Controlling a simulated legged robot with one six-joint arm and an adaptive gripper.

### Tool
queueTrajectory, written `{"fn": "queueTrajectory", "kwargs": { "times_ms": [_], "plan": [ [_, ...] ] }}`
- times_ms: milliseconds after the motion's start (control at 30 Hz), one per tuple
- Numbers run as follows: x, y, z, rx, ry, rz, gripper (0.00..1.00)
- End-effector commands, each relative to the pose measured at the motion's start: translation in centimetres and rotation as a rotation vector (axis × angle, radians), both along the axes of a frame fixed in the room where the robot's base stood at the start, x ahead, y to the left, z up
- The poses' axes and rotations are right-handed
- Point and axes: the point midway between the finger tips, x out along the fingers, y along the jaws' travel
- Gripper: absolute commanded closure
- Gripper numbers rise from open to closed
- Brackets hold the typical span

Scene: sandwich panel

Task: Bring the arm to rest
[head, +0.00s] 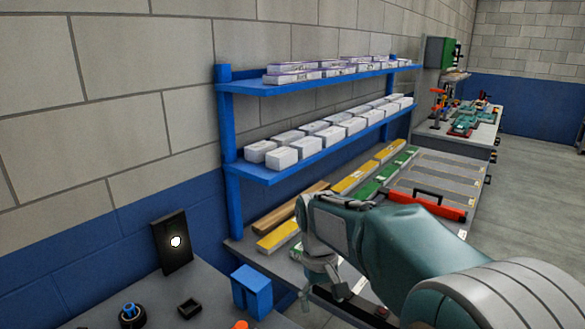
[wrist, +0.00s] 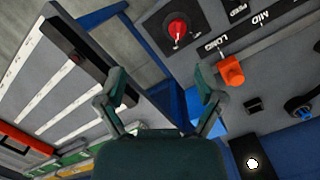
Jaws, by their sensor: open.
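My arm (head: 400,245) reaches in from the lower right of the head view, teal and grey, and is held out in front of the shelf unit. My gripper (head: 335,288) hangs at its end, pointing down, partly hidden by the wrist. In the wrist view my gripper (wrist: 158,92) has its two fingers spread wide apart, with nothing between them. Behind the fingers there is a gap between the grey workbench and the control panel (wrist: 205,50).
The panel bears a red knob (wrist: 178,28), an orange control (wrist: 231,70) and a black-and-blue knob (head: 130,315). A black plate with a white light (head: 173,242) stands behind. Blue shelves (head: 300,170) hold white boxes. A red-orange tool (head: 425,205) lies on the bench.

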Motion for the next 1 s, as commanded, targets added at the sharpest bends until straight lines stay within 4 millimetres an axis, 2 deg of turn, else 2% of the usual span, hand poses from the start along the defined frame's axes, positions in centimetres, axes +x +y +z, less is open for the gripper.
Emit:
{"fn": "queueTrajectory", "kwargs": {
  "times_ms": [33, 200, 433, 600, 800, 1000],
  "plan": [
    [-1.0, -0.8, 1.1, 0.010, -0.036, -0.018, 0.13],
    [-4.3, -3.1, 3.7, 0.040, -0.153, -0.079, 0.13],
    [-9.2, -5.8, 5.7, 0.076, -0.311, -0.158, 0.13],
    [-12.9, -7.4, 6.2, 0.098, -0.428, -0.218, 0.13],
    [-16.8, -8.8, 5.8, 0.118, -0.564, -0.282, 0.13],
    [-18.7, -9.5, 5.1, 0.129, -0.639, -0.317, 0.13]
  ]
}}
